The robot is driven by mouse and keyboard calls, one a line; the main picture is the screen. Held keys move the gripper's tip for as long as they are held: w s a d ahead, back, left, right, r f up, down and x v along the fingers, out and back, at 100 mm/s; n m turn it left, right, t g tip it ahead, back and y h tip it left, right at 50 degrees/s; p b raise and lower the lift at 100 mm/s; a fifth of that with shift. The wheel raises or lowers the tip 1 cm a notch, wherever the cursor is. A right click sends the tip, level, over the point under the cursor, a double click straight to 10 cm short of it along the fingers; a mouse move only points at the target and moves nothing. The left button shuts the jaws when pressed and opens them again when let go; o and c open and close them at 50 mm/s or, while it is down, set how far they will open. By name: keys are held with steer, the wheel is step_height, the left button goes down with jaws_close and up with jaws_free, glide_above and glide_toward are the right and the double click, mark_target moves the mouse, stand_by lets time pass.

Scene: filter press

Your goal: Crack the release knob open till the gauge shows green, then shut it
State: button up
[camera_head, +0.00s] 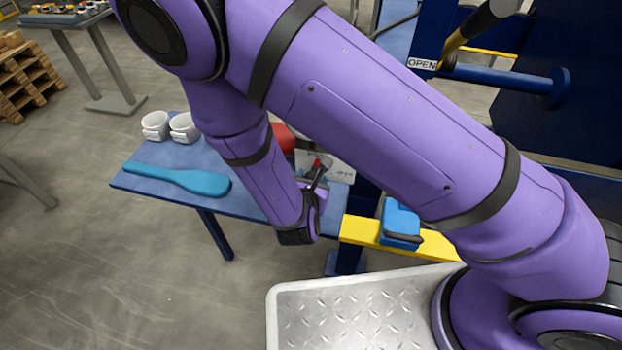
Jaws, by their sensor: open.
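My purple arm crosses the view, and its far end bends down over the blue bench. My gripper (317,178) is small and partly hidden by my wrist. Its dark fingers point away, open, toward a white panel (340,172) at the back of the bench. A small red part (318,162) shows at the fingertips; it may be the release knob, but I cannot tell whether the fingers touch it. I cannot make out a gauge face or its colour.
The blue bench (150,160) holds a teal paddle (185,180) and two white cups (155,125). A red object (283,138) is behind my forearm. A blue box (400,222) sits on a yellow beam (360,232). An OPEN sign (422,63) and a lever (475,28) are upper right.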

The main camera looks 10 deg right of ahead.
steer(key=shift+w+f, duration=0.1)
steer(key=shift+w, duration=0.1)
steer(key=c, duration=0.6)
steer(key=shift+n+g+h, duration=0.3)
steer(key=shift+n+h, duration=0.2)
steer(key=shift+n, duration=0.3)
steer(key=o, duration=0.6)
